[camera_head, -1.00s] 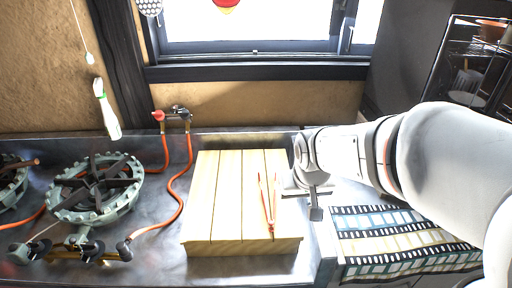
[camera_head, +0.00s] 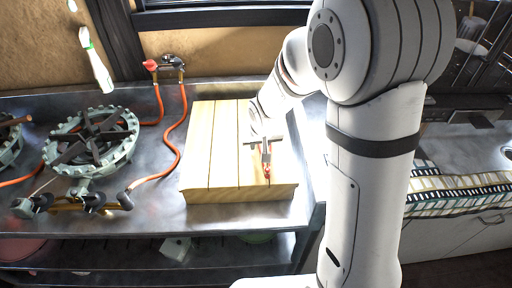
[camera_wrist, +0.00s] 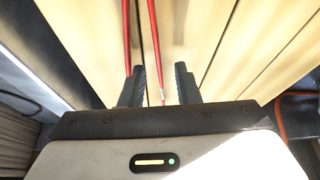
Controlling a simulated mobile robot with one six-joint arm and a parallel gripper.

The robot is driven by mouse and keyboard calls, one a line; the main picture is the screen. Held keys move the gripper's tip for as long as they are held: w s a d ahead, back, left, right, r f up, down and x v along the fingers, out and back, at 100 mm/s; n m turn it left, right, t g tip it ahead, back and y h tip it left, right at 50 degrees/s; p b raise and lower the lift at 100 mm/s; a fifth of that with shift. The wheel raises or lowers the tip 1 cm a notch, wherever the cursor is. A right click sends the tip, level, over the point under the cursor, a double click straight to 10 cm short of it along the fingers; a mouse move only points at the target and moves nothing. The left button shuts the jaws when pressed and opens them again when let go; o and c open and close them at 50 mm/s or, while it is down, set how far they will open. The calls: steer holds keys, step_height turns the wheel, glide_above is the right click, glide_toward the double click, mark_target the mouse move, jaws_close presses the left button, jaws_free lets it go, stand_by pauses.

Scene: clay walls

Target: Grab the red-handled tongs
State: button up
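The red-handled tongs (camera_head: 267,172) lie on a pale wooden board (camera_head: 213,150), near its right side. In the wrist view, two thin red arms of the tongs (camera_wrist: 156,48) run up the picture, one between my fingers and the other in line with the left finger. My gripper (camera_wrist: 160,72) is open, with its two dark fingers apart and pointing at the board. In the head view, my gripper (camera_head: 266,150) is over the tongs and hides part of them. Whether the fingers touch the tongs cannot be told.
A gas burner (camera_head: 92,140) with an orange hose (camera_head: 172,150) stands left of the board on the metal counter (camera_head: 150,208). A patterned cloth (camera_head: 460,188) lies to the right. A window frame (camera_head: 215,17) is behind. A shelf (camera_head: 110,252) runs below the counter.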

steer(key=shift+w+f, duration=0.25)
steer(key=shift+f, duration=0.25)
steer(key=shift+c, duration=0.4)
jaws_close()
